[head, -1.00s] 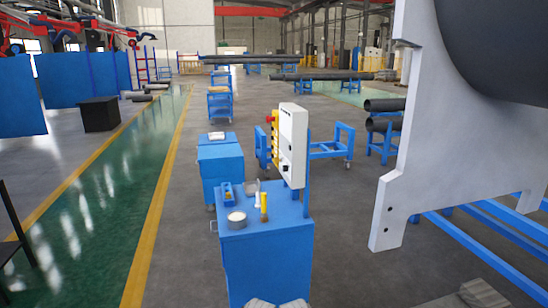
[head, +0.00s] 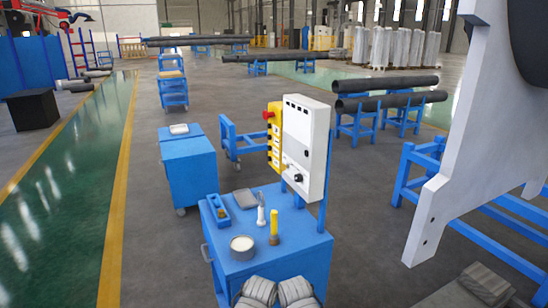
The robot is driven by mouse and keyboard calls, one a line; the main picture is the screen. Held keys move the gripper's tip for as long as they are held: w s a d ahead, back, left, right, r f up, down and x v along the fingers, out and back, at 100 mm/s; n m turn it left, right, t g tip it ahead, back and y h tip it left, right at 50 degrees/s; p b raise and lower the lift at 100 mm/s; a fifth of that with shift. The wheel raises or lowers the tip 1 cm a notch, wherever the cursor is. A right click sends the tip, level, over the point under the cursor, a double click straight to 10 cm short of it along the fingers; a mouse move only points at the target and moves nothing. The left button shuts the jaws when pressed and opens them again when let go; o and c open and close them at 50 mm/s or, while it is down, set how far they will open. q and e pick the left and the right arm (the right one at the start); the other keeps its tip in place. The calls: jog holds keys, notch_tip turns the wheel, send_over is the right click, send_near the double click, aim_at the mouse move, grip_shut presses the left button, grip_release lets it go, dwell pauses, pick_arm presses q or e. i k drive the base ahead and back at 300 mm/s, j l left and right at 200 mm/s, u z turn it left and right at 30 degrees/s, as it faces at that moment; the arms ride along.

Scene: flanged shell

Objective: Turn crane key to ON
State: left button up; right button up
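A white control box (head: 306,135) stands upright on a blue post at the right rear of a blue cart (head: 265,258). Its front has a row of dark slots near the top and a small dark round control (head: 297,178) low down. A yellow control strip (head: 275,143) with a red button (head: 268,115) is on the box's left side. I cannot make out which control is the crane key or its position. Neither of my grippers can be identified in view.
On the cart are a blue tray (head: 218,207), a round tin (head: 242,246), a yellow-handled tool (head: 275,228) and a white bottle (head: 261,216). A large white plate (head: 450,180) stands right; floor between is clear.

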aim_at(283, 167)
jog(key=i+j+z, duration=0.1)
jog(key=j, duration=0.25)
jog(key=i+j, duration=0.3)
jog(key=i+j+z, duration=0.15)
jog(key=j, duration=0.25)
jog(key=i+j+z, duration=0.1)
jog(key=j, duration=0.25)
jog(key=i, duration=0.1)
